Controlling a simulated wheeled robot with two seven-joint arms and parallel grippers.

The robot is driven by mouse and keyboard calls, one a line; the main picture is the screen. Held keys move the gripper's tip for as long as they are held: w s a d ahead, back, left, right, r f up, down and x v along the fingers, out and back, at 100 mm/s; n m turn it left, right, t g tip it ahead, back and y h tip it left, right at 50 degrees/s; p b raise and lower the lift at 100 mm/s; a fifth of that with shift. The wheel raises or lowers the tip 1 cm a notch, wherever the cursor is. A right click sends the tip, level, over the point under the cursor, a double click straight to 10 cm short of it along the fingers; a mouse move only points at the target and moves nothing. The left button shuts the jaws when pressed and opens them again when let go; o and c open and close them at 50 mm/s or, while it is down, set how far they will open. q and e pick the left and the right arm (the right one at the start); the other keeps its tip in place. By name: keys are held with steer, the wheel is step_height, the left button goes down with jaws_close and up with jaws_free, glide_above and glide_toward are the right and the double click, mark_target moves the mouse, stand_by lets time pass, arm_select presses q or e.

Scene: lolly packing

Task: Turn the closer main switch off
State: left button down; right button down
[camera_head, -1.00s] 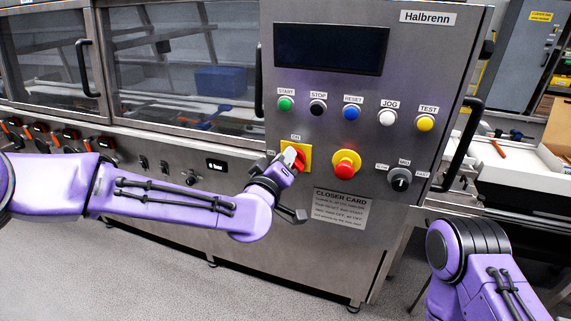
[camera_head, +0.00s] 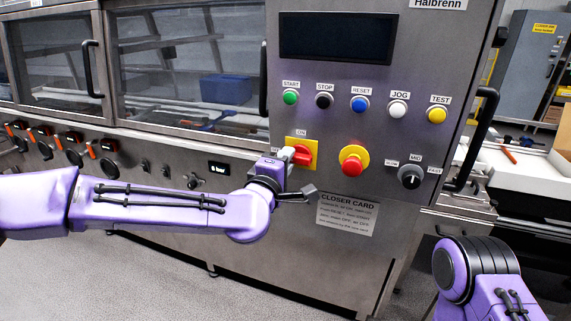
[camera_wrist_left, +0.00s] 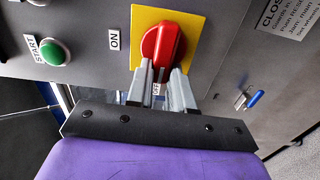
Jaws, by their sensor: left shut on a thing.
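The main switch is a red rotary knob (camera_head: 302,156) on a yellow square plate (camera_head: 312,146) on the closer's front panel. An ON label sits above it. In the left wrist view the red knob (camera_wrist_left: 165,45) lies in line with the OFF label (camera_wrist_left: 156,88) and across from the ON label (camera_wrist_left: 114,39). My left gripper (camera_head: 288,155) is at the knob's left side, and its fingers (camera_wrist_left: 160,75) are shut on the knob's near end. The fingers partly hide the OFF label. My right gripper is out of view.
A red mushroom button (camera_head: 353,163) on a yellow base is just right of the switch. A row of buttons, including a green START button (camera_head: 290,97), runs above. A black selector (camera_head: 410,177) is further right. The closer card (camera_head: 346,214) is below.

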arm_select(q)
steer(key=shift+f+n, duration=0.1)
steer(key=shift+n, duration=0.2)
steer(key=c, duration=1)
jaws_free()
steer(key=b+v, duration=0.2)
steer(key=v, duration=0.8)
steer(key=shift+s, duration=0.25)
